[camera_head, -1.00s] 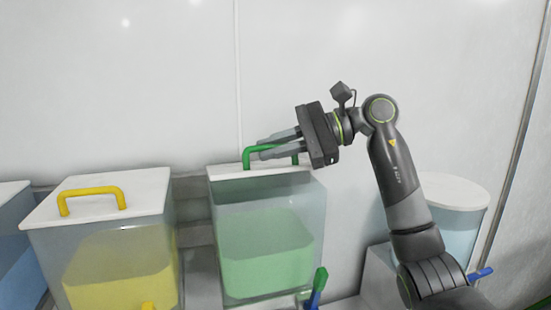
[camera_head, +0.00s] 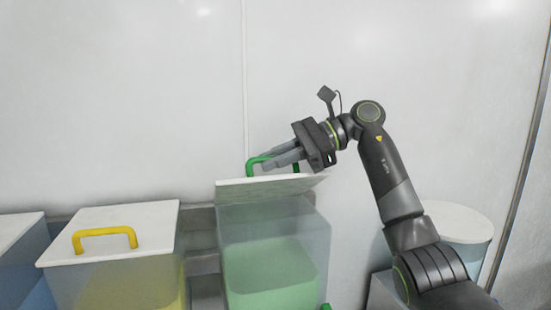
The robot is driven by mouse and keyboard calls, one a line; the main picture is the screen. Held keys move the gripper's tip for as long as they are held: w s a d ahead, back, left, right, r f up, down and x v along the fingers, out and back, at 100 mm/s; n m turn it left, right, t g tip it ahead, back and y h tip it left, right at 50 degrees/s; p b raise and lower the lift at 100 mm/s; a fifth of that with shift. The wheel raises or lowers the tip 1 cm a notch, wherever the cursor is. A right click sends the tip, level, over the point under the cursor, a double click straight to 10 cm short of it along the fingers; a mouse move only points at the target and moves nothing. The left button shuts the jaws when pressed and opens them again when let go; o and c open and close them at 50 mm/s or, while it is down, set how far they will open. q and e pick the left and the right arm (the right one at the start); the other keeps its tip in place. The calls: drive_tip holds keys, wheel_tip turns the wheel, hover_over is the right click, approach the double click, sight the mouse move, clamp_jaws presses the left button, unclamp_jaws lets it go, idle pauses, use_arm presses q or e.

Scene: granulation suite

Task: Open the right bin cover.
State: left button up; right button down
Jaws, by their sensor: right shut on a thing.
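The green bin (camera_head: 272,250) is a clear box with green contents, and it stands right of the yellow bin. My right gripper (camera_head: 268,162) is shut on the green handle (camera_head: 253,165) on this cover. The handle is partly hidden by the fingers. My left gripper does not show.
The bin with a yellow handle (camera_head: 105,232) stands to the left with its white cover on. A partly seen blue bin (camera_head: 20,255) is at the far left edge. A round white-lidded container (camera_head: 455,222) stands at the right behind my arm. A plain wall is behind.

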drive_tip(key=c, duration=1.7)
unclamp_jaws()
drive_tip(key=shift+c, duration=0.2)
drive_tip(key=shift+d, duration=0.1)
drive_tip(key=shift+d, duration=0.2)
drive_tip(key=b+v, duration=0.3)
drive_tip(key=v, duration=1.4)
drive_tip(key=shift+a, duration=0.1)
